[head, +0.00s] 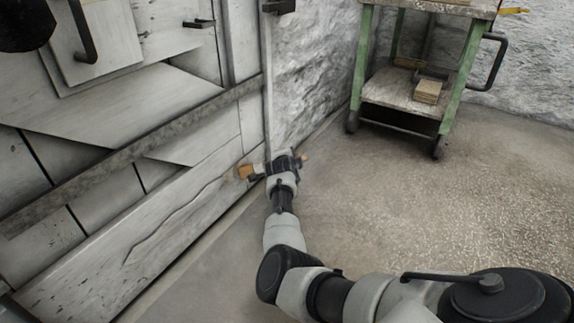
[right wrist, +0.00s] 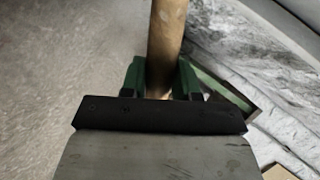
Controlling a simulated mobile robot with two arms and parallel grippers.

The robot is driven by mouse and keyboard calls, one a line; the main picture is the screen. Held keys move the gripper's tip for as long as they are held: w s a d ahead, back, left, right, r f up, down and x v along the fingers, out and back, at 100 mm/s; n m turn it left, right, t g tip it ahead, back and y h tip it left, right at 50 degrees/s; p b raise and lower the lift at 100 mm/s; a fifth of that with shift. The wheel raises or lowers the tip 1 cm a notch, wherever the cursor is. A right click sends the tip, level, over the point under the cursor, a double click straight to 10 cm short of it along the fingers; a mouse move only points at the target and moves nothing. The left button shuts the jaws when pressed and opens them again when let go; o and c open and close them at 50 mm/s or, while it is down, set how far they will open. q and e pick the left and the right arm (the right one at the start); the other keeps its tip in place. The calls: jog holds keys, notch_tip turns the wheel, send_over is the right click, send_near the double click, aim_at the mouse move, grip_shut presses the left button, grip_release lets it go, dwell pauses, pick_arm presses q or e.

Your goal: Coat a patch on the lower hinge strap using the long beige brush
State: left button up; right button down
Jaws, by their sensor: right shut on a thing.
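The lower hinge strap (head: 190,118) is a grey metal band running slantwise across the pale plank door in the head view. My right gripper (head: 281,168) is shut on a brush. The brush's beige head (head: 245,172) points left toward the door's lower part, below the strap's right end. It looks apart from the strap; whether it touches the door I cannot tell. In the right wrist view the wooden handle (right wrist: 166,45) stands between the green fingers of my right gripper (right wrist: 160,80), and the bristles are not visible. My left gripper is out of view.
A green-legged trolley (head: 363,62) stands at the back right, with a wooden block (head: 427,91) on its lower shelf. The door (head: 200,165) has a black handle (head: 84,35). A rough stone wall (head: 318,70) lies beyond it. Floor (head: 400,200) right of my arm is clear.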

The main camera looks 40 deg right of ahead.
jog(key=shift+w+d, duration=0.25)
jog(key=shift+d, duration=0.35)
jog(key=shift+s+a+r, duration=0.1)
jog(key=shift+s+a, duration=0.15)
jog(key=shift+a, duration=0.35)
jog(key=shift+s+a+p, duration=0.35)
jog(key=shift+a, duration=0.45)
jog(key=shift+d, duration=0.1)
jog(key=shift+s+d+p, duration=0.35)
jog(key=shift+d+p, duration=0.05)
jog(key=shift+d, duration=0.45)
